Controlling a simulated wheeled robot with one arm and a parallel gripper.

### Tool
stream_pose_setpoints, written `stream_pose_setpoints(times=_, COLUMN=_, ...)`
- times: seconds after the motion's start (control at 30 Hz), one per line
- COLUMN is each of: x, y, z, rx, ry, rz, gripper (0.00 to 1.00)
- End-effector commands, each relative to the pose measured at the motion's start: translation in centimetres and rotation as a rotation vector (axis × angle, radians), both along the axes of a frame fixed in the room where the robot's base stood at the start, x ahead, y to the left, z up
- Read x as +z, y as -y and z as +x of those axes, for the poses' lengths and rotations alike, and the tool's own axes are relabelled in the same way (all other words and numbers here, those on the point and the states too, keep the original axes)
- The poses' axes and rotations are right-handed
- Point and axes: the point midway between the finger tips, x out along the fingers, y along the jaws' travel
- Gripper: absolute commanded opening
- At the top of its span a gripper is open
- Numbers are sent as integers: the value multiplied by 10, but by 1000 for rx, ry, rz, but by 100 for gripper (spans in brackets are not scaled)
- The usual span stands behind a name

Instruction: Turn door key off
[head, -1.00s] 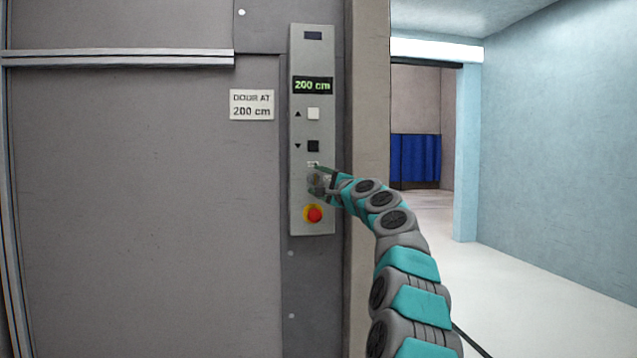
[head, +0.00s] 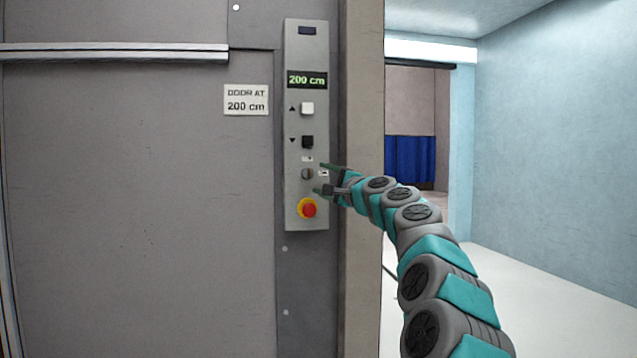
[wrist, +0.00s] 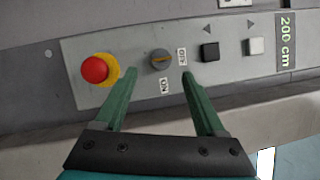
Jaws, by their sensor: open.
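The door key switch is a round grey knob (head: 307,174) low on the grey control panel (head: 293,105). In the wrist view the knob (wrist: 161,59) has a yellow mark lying roughly sideways, in line with the OFF label (wrist: 182,57). The ON label (wrist: 165,86) sits on the knob's near side. My gripper (head: 320,179) is open and empty, just right of the knob in the head view. In the wrist view its green fingers (wrist: 159,73) are spread either side of the knob, with their tips short of it and apart from it.
A red stop button on a yellow ring (head: 307,208) is just below the knob. White (head: 307,108) and black (head: 307,142) buttons and a "200 cm" display (head: 307,80) are above. A wall edge (head: 361,120) stands right of the panel; open floor lies beyond.

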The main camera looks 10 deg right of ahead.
Motion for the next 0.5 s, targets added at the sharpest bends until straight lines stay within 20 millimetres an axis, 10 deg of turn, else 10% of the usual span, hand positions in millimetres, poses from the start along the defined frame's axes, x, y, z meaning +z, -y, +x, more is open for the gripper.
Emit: stream_pose_setpoints(times=0.5, x=-3, y=8, z=-24, rx=2, ry=1, rz=-1, gripper=72)
